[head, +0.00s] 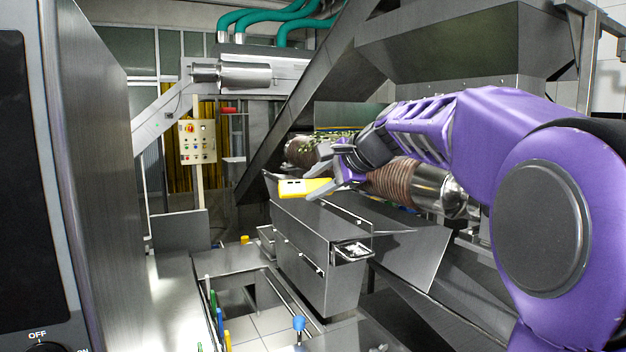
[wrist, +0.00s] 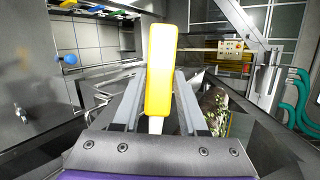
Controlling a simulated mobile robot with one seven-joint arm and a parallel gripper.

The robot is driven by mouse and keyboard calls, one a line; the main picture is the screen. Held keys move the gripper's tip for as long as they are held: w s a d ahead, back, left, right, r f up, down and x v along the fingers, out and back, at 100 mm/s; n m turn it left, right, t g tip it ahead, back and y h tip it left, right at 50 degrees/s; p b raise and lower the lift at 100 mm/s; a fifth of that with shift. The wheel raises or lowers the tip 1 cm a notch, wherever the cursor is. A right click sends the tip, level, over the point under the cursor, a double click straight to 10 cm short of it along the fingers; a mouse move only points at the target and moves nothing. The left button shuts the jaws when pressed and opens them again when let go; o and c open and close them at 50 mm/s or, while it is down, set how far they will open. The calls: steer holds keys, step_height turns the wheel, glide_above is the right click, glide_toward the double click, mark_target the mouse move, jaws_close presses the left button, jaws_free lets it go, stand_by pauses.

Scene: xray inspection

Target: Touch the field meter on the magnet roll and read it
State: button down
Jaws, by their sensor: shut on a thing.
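The field meter (head: 304,187) is a yellow, flat handheld body with a pale face. My gripper (head: 340,178) is shut on it, and the meter sticks out to the left in the head view. In the wrist view the meter (wrist: 160,70) stands upright between the two grey fingers (wrist: 158,105), with a pale tip at its lower end. The magnet roll (head: 390,180) is a copper-brown ribbed cylinder behind my gripper, with a shiny metal end at right. My gripper hides part of the roll. I cannot tell whether the meter touches it; no reading is legible.
A grey steel chute box (head: 315,255) stands below the meter. A slanted steel beam (head: 305,95) and a large hopper (head: 440,45) are close above and behind. A control panel (head: 197,141) stands at back left. A dark cabinet (head: 95,180) fills the left edge.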

steer(key=shift+w+r, duration=0.1)
steer(key=w+d, duration=0.1)
steer(key=d, duration=0.6)
steer(key=shift+w+d, duration=0.2)
steer(key=shift+d, duration=0.1)
steer(key=shift+w+d+p, duration=0.2)
steer(key=shift+d+p, duration=0.1)
steer(key=shift+d, duration=0.2)
stand_by(1.3)
steer(key=shift+a, duration=0.1)
stand_by(0.7)
steer(key=shift+s+a, duration=0.3)
steer(key=shift+a, duration=0.35)
steer(key=shift+s+a, duration=0.2)
steer(key=shift+a, duration=0.95)
steer(key=shift+s+a, duration=0.25)
steer(key=shift+a, duration=0.85)
steer(key=shift+s+a, duration=0.2)
steer(key=shift+a, duration=0.95)
